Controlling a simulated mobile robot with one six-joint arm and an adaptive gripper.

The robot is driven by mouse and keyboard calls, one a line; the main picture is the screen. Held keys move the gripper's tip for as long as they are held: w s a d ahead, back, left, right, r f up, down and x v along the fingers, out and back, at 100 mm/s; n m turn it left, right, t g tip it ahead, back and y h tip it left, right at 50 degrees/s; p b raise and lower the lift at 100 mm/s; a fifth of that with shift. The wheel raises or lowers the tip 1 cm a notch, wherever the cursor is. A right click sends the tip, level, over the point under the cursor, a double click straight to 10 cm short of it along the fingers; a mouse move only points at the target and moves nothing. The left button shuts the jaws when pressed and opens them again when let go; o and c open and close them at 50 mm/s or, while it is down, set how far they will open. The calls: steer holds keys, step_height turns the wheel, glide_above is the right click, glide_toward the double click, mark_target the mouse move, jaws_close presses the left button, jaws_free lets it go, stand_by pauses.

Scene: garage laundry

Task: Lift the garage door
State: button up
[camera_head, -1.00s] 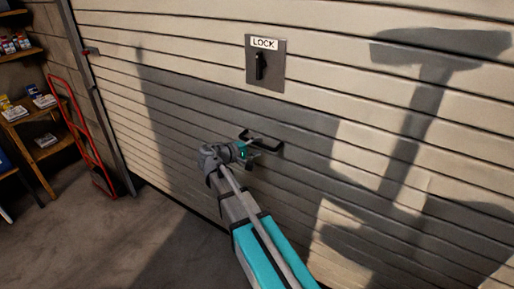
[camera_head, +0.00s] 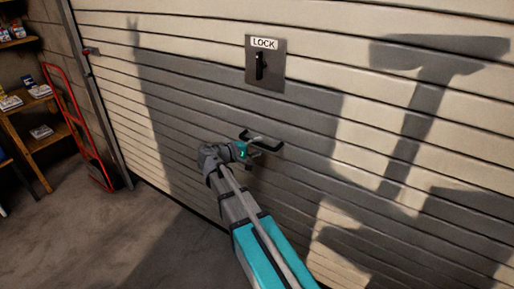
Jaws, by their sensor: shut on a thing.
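The garage door (camera_head: 190,72) is a broad panel of pale horizontal slats that fills most of the view. Its lower edge shows at the left, close to the floor; I cannot tell whether there is a gap. A black bar handle (camera_head: 271,146) sits on the door below the middle. My gripper (camera_head: 254,150) is at the handle's lower left side and shut on it; the exact contact is small and partly hidden by the gripper. A grey lock plate (camera_head: 275,80) labelled LOCK is above the handle. Its black lever (camera_head: 260,66) points upright.
A red hand truck (camera_head: 61,98) leans beside the door's left frame (camera_head: 99,95). Wooden shelves (camera_head: 38,143) with small boxes stand at the far left. The concrete floor (camera_head: 110,237) at the lower left is clear. Shadows cross the door.

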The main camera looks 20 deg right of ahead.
steer(key=b, duration=1.3)
glide_toward(268, 172)
steer(key=shift+x, duration=2.4)
steer(key=p+v, duration=0.2)
steer(key=v, duration=1.2)
steer(key=shift+w+p, duration=0.2)
steer(key=shift+p, duration=0.2)
steer(key=shift+d, duration=0.1)
steer(key=s+d+f+m+g+y, duration=0.2)
steer(key=s+d+f+g+y, duration=0.2)
steer(key=s+d+f+y, duration=0.4)
steer(key=s+f+m+g+y, duration=0.1)
steer(key=s+f+m+y, duration=0.1)
steer(key=s+f+y, duration=0.5)
steer(key=shift+a, duration=0.45)
steer(key=shift+a+f, duration=0.1)
